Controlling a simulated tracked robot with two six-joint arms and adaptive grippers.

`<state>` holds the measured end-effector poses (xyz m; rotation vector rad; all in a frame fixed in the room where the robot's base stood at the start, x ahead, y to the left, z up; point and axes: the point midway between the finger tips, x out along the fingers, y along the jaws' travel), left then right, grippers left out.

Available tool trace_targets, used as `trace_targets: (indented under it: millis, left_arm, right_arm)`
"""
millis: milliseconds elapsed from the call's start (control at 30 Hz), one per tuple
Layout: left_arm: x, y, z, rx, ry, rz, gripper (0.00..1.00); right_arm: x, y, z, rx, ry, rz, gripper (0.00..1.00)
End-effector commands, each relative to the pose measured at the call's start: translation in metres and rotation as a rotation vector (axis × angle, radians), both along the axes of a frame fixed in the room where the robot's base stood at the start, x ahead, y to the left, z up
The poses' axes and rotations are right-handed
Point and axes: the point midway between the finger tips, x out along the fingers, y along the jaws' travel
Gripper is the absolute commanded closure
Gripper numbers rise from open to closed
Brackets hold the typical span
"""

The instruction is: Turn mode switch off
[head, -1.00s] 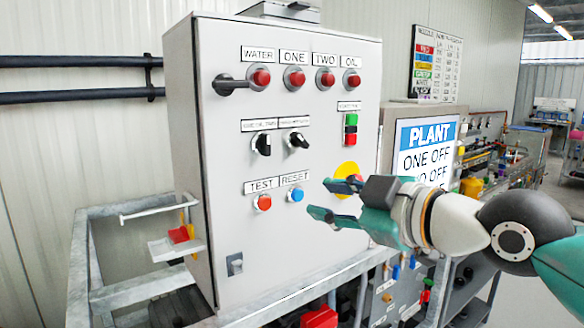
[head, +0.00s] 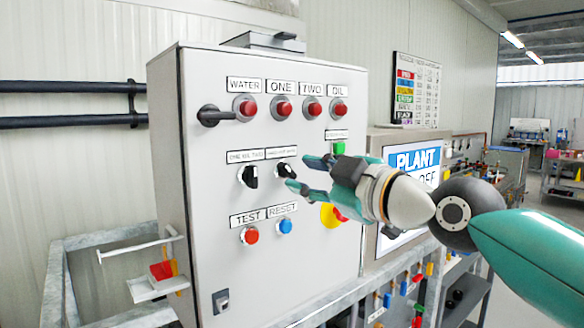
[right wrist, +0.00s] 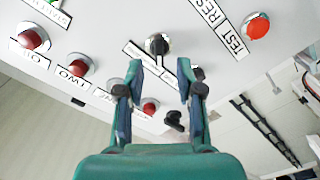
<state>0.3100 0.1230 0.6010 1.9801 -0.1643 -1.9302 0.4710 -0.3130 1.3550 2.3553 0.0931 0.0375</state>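Two black rotary switches sit mid-panel on the grey control cabinet (head: 210,235): a left switch (head: 248,176) and a right switch (head: 286,170). The left label seems to read ONE/ALL/TWO; the right label is too small to read, so I cannot confirm which is the mode switch. My right gripper (head: 298,172) is open and empty, its fingertips just right of the right switch. In the right wrist view, the right switch (right wrist: 158,44) shows ahead between the open fingertips (right wrist: 160,68); contact is not visible. My left gripper is not in view.
Red lamps (head: 284,108) and a black handle (head: 212,115) lie above the switches. The red TEST button (head: 250,236) and blue RESET button (head: 285,226) lie below.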

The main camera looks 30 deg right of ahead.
Motion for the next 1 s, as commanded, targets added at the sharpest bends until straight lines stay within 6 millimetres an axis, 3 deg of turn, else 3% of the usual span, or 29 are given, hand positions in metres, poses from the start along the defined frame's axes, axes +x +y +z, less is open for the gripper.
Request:
trace_targets:
  millis: [100, 233, 633, 667, 867, 1000]
  left_arm:
    - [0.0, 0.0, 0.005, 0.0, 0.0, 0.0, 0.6]
    - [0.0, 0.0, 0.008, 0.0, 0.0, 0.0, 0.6]
    - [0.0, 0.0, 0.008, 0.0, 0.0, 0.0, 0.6]
    - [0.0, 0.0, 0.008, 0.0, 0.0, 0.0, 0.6]
    - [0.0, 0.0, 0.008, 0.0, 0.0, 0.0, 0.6]
    - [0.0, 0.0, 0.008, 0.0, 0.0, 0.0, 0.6]
  right_arm:
    - [0.021, 0.002, 0.001, -0.001, 0.003, 0.0, 0.64]
    - [0.034, 0.002, 0.001, -0.001, 0.001, -0.001, 0.64]
    - [0.041, 0.002, 0.0, -0.001, -0.001, -0.002, 0.64]
    - [0.041, 0.002, 0.0, -0.001, -0.001, -0.002, 0.65]
    - [0.041, 0.002, 0.0, -0.001, -0.001, -0.002, 0.99]
    - [0.041, 0.003, 0.0, -0.001, 0.0, -0.001, 1.0]
